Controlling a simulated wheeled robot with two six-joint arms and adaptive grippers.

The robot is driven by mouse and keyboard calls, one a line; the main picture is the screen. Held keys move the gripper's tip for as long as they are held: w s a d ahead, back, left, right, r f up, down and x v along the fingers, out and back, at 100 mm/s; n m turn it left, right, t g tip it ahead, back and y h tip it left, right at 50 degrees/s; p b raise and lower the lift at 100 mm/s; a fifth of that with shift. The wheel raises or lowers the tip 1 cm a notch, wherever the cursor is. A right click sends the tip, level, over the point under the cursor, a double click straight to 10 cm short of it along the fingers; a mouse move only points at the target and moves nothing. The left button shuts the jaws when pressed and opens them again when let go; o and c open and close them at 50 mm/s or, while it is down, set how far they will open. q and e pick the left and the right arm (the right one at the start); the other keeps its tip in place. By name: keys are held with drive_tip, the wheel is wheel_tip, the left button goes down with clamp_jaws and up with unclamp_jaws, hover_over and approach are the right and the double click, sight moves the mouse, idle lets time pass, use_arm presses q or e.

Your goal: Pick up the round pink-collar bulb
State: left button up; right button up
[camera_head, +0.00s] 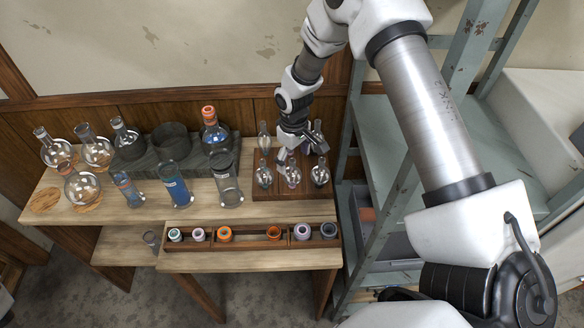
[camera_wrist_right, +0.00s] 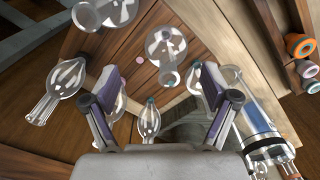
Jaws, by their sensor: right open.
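Several clear glass bulbs stand on a brown wooden board, including one at its front left (camera_head: 264,177), one at its front middle (camera_head: 292,177) and one at its front right (camera_head: 320,174). I cannot tell for sure which one has the pink collar. My right gripper (camera_head: 302,153) is open, pointing down close above the board among the bulbs. In the right wrist view its two purple-grey pads (camera_wrist_right: 160,83) are spread apart, with nothing held. A clear bulb (camera_wrist_right: 165,44) shows beyond the gap between them, with other bulbs around. My left gripper is not in view.
Round flasks (camera_head: 82,187) and blue-filled vessels (camera_head: 176,188) stand on the table left of the board. A divided wooden tray (camera_head: 250,236) with coloured rings lies in front. A grey-green metal shelf (camera_head: 385,150) rises close on the right.

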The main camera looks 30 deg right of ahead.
sight(292, 171)
drive_tip(key=shift+s+a+f+b, duration=0.2)
drive_tip(key=shift+f+b, duration=0.2)
drive_tip(key=shift+f, duration=0.15)
drive_tip(key=shift+s+a+f+b, duration=0.2)
drive_tip(key=shift+f+b, duration=0.15)
drive_tip(key=shift+f, duration=0.15)
drive_tip(key=f+b, duration=0.3)
drive_tip(key=f, duration=0.1)
drive_tip(key=shift+w+f, duration=0.2)
drive_tip(key=shift+d+r, duration=0.1)
drive_tip(key=shift+r, duration=0.2)
drive_tip(key=shift+c, duration=1.1)
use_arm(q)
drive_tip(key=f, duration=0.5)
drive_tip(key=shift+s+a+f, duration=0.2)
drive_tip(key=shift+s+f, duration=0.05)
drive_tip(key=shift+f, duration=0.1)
use_arm(e)
drive_tip(key=shift+s, duration=0.1)
drive_tip(key=c, duration=0.8)
